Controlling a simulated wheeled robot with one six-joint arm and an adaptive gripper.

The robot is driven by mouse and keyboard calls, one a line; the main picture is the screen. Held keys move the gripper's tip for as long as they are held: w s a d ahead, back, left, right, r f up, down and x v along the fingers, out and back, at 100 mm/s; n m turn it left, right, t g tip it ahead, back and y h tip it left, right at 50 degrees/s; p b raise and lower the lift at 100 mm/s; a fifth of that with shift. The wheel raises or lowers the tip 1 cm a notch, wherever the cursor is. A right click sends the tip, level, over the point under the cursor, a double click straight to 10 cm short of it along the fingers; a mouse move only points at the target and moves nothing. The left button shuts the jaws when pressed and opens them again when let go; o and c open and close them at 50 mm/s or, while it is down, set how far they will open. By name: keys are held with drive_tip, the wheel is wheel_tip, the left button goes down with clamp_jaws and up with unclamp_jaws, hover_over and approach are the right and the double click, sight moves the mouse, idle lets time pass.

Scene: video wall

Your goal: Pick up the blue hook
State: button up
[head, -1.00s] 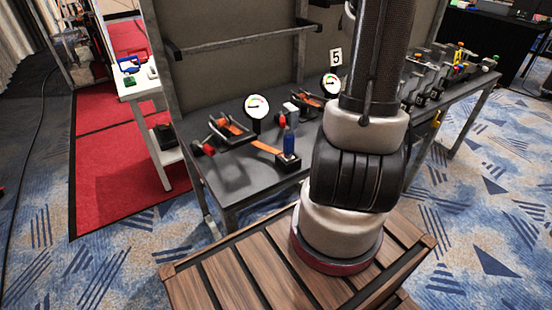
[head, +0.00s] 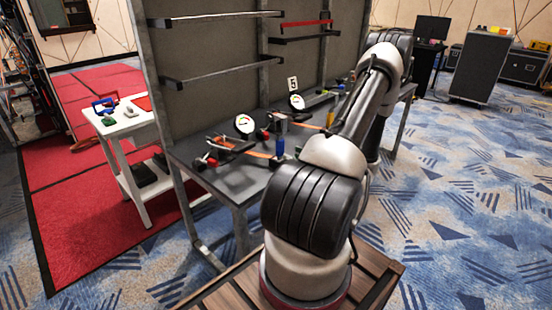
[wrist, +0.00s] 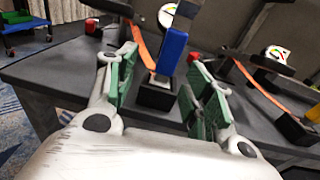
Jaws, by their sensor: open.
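A blue upright piece (wrist: 172,52) stands in a small black block (wrist: 157,95) on the dark table. It also shows in the head view (head: 280,147), beside an orange strap. I cannot make out a hook shape on it. Another blue item, frame-like (head: 104,103), lies on the white side table at the left. My gripper (wrist: 165,78) is open, with green finger pads. In the wrist view the blue upright piece appears between and beyond the fingers, and nothing is held. In the head view my gripper is hidden behind my arm.
The dark table (head: 235,180) carries round gauges (head: 244,124), orange straps and red-knobbed parts. A grey panel (head: 215,95) with black rails rises behind it. The white side table (head: 122,122) also holds green and red items. Patterned carpet is clear at the right.

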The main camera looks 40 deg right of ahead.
sight(282, 146)
drive_tip(key=shift+m+t+h, duration=0.4)
drive_tip(key=shift+h, duration=0.2)
drive_tip(key=w, duration=0.2)
drive_tip(key=w+r, duration=0.1)
drive_tip(key=w, duration=0.5)
drive_tip(key=shift+w+d+r, duration=0.15)
drive_tip(key=shift+r, duration=0.2)
drive_tip(key=shift+c, duration=0.4)
drive_tip(key=c, duration=1)
clamp_jaws()
drive_tip(key=shift+r, duration=0.1)
